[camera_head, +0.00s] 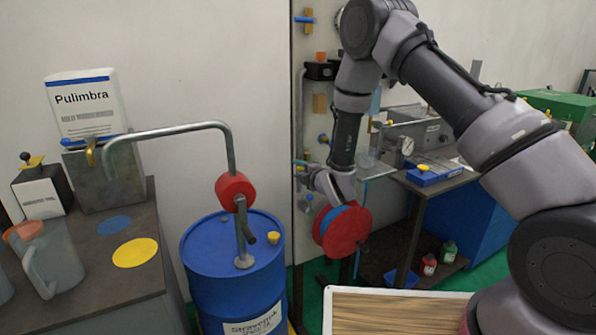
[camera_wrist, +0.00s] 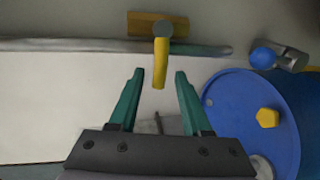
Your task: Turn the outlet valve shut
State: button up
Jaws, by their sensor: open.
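In the wrist view, a short yellow lever (camera_wrist: 160,66) with a round grey end stands in front of a brass-coloured block (camera_wrist: 143,22) beside a grey pipe (camera_wrist: 90,46). I cannot tell from a label whether this is the outlet valve. My gripper (camera_wrist: 160,72) is open, with its green fingertips on either side of the lever and gaps showing on both sides. In the head view, my gripper (camera_head: 302,168) is at the left edge of the upright panel (camera_head: 312,110); the lever is mostly hidden there.
A blue knob (camera_wrist: 262,57) on a grey fitting is close to the right. The blue drum (camera_head: 205,270) with its red pump (camera_head: 235,188) stands below left. A red reel (camera_head: 345,230) hangs below my gripper.

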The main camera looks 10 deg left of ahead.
jog(key=v, duration=1)
jog(key=shift+s, duration=0.2)
jog(key=shift+w+d+r, duration=0.1)
jog(key=shift+d, duration=0.05)
jog(key=d+r+m+g+h, duration=0.1)
jog(key=d+r+m+h, duration=0.5)
jog(key=d+r+m, duration=1.4)
jog(key=s+d+r+m+g, duration=0.1)
jog(key=s+d+r+m, duration=0.1)
jog(key=s, duration=0.6)
jog(key=s+d+r+m+g, duration=0.2)
jog(key=s+d+r+m, duration=0.1)
jog(key=s, duration=0.6)
jog(key=s+d+r+m+g, duration=0.2)
jog(key=s+d+r+m, duration=0.1)
jog(key=s+r, duration=0.3)
jog(key=shift+s+d+r+m+h, duration=0.35)
jog(key=shift+s+m, duration=0.25)
jog(key=shift+s, duration=0.55)
